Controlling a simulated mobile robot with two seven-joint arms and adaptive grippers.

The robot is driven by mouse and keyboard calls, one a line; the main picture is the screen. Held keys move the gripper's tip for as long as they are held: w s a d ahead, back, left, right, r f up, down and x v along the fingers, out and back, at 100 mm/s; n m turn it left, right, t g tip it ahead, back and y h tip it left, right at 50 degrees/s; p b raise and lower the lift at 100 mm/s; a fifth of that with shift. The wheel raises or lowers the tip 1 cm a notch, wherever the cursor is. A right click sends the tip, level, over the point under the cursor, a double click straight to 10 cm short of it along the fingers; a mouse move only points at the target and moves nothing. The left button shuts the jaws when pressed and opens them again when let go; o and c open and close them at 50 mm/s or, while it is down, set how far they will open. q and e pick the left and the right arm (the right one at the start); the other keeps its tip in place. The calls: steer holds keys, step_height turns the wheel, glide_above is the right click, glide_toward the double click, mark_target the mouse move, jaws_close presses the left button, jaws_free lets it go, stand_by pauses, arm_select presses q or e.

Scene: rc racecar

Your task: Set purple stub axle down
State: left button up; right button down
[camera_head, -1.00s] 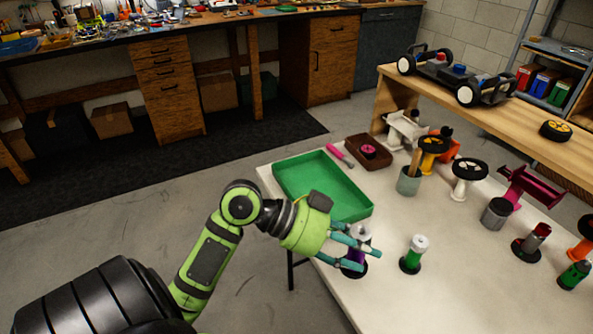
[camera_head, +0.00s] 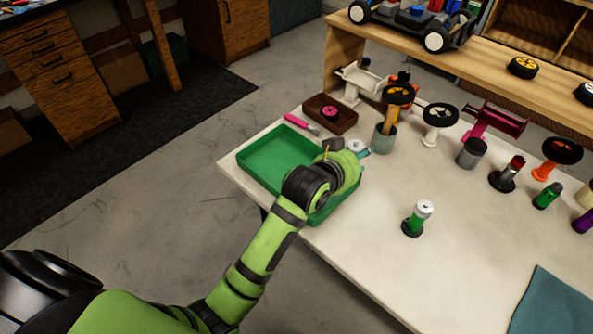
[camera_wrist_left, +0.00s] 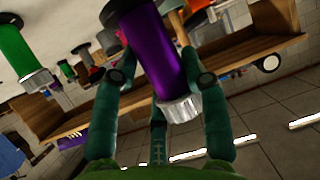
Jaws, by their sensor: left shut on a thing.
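My left gripper (camera_head: 364,153) is beyond the right side of the green tray (camera_head: 243,167), close to the grey cup. Its teal fingers are mostly hidden by its own hand in the head view. The left wrist view shows the fingers (camera_wrist_left: 163,79) shut on the purple stub axle (camera_wrist_left: 168,50), which has a silver end and a dark round base. In the head view only a pale end of it (camera_head: 357,146) shows. I cannot tell how high it is above the table. My right gripper is not in view.
A green stub axle (camera_head: 418,216) stands alone on the white table (camera_head: 350,245). The grey cup (camera_head: 383,137), a brown tray (camera_head: 344,113) with a pink part and a black-and-white wheel stand (camera_head: 437,122) are farther back. The table's front middle is clear.

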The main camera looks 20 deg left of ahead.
arm_select(q)
steer(key=w+d+r, duration=0.2)
steer(key=d, duration=0.1)
steer(key=shift+n+y, duration=0.3)
steer(key=shift+y, duration=0.2)
steer(key=s+a+f, duration=0.1)
steer(key=a+f, duration=0.2)
steer(key=s+a+f+p, duration=0.1)
steer(key=a+f, duration=0.6)
steer(key=a, duration=0.1)
steer(key=shift+s+f+p, duration=0.2)
steer(key=shift+s+p, duration=0.1)
steer(key=shift+s, duration=0.1)
steer(key=shift+f, duration=0.15)
steer(key=o, duration=1.2)
steer(key=v, duration=1.2)
